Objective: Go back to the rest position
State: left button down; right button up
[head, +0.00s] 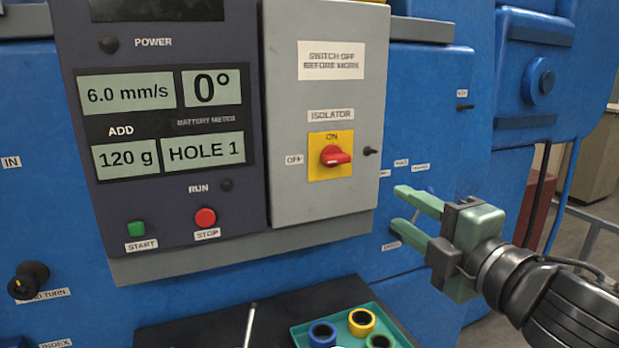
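My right gripper (398,207) comes in from the right with its two green fingers apart and nothing between them. It is in front of the blue machine, to the right of and below the grey isolator box (325,190). It appears to touch nothing. My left gripper is not in view.
The box carries a red isolator knob (336,156) on a yellow plate. A dark panel beside it reads 6.0 mm/s, 0°, ADD 120 g and HOLE 1. Below, a green tray (300,337) holds blue, yellow and green rings. A black knob (28,280) sticks out at left.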

jog(key=s+f+m+g+h, duration=0.25)
jog(key=f+m, duration=0.35)
jog(key=f, duration=0.9)
jog(key=s+f+m+g+h, duration=0.2)
jog(key=f+m+g, duration=0.35)
jog(key=f, duration=0.95)
jog(key=s+d+f+m+g+h, duration=0.1)
jog(key=s+d+f+m+g, duration=0.3)
jog(key=s+f, duration=0.6)
jog(key=s+d+f+m+g+h, duration=0.1)
jog(key=s+d+f+m, duration=0.1)
jog(key=s+f+m, duration=0.55)
jog(key=s+f+n+g+b, duration=0.1)
jog(key=s+f, duration=0.2)
jog(key=f, duration=1.2)
jog(key=s+f+n+b, duration=0.1)
jog(key=s+f+n, duration=0.1)
jog(key=f, duration=1.4)
pick_arm(q)
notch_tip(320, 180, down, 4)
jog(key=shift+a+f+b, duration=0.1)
jog(key=shift+b, duration=0.9)
pick_arm(e)
jog(key=s+d+f+g, duration=0.1)
jog(key=s+d+f, duration=0.2)
jog(key=s+f, duration=1.3)
jog(key=shift+d+g, duration=0.15)
jog(key=shift+g, duration=0.15)
